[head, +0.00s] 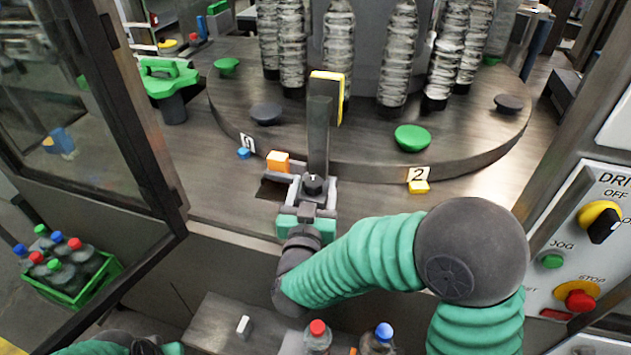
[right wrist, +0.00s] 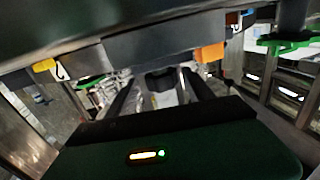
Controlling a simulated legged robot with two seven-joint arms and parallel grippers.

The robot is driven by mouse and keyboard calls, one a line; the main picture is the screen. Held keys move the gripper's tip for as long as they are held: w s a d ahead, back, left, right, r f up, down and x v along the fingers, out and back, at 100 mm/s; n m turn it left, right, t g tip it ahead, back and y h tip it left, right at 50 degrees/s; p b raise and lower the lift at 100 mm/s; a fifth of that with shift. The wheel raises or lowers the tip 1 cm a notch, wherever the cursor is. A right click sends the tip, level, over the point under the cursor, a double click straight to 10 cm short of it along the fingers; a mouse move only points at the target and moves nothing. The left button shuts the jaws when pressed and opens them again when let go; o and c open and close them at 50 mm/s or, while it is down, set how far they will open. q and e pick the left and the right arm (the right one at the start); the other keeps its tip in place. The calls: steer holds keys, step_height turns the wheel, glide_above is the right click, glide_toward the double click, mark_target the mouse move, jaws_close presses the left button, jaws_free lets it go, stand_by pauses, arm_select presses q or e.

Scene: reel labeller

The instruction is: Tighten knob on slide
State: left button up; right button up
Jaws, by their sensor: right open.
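A dark knob (head: 313,184) sits at the lower front end of an upright grey slide bar (head: 318,135), in front of the round turntable. My right gripper (head: 304,187) is open, with its fingers on either side of the knob in the head view. I cannot tell whether either finger touches it. In the right wrist view the open fingers (right wrist: 163,92) point at a dim grey part between them, too dark to make out. Part of my left arm and gripper (head: 145,346) shows at the bottom left edge, mostly cut off.
An orange block (head: 278,160) stands close left of the right gripper. The turntable (head: 365,145) carries clear bottles and green and dark knobs. A control panel (head: 580,240) is at right, a glass door (head: 80,110) at left. Bottles (head: 318,338) stand below my right arm.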

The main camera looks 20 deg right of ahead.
steer(key=shift+s+a, duration=0.1)
steer(key=shift+a, duration=0.1)
steer(key=shift+c, duration=0.4)
steer(key=shift+a, duration=0.15)
steer(key=c, duration=0.5)
steer(key=shift+d, duration=0.25)
jaws_close()
steer(key=shift+w+a+f+m+g+h, duration=0.15)
steer(key=shift+m+g+h, duration=0.1)
steer(key=shift+h, duration=0.15)
steer(key=shift+w+a+r+m+g+h, duration=0.15)
steer(key=shift+m+h, duration=0.1)
steer(key=shift+h, duration=0.15)
steer(key=shift+a+f+m+g+h+b, duration=0.1)
steer(key=shift+m+g+h+b, duration=0.25)
steer(key=shift+m+h, duration=0.3)
steer(key=m+g+h, duration=0.2)
steer(key=g+h, duration=0.1)
arm_select(q)
steer(key=shift+a+f, duration=0.15)
steer(key=shift+a, duration=0.1)
arm_select(e)
steer(key=o, duration=0.6)
jaws_free()
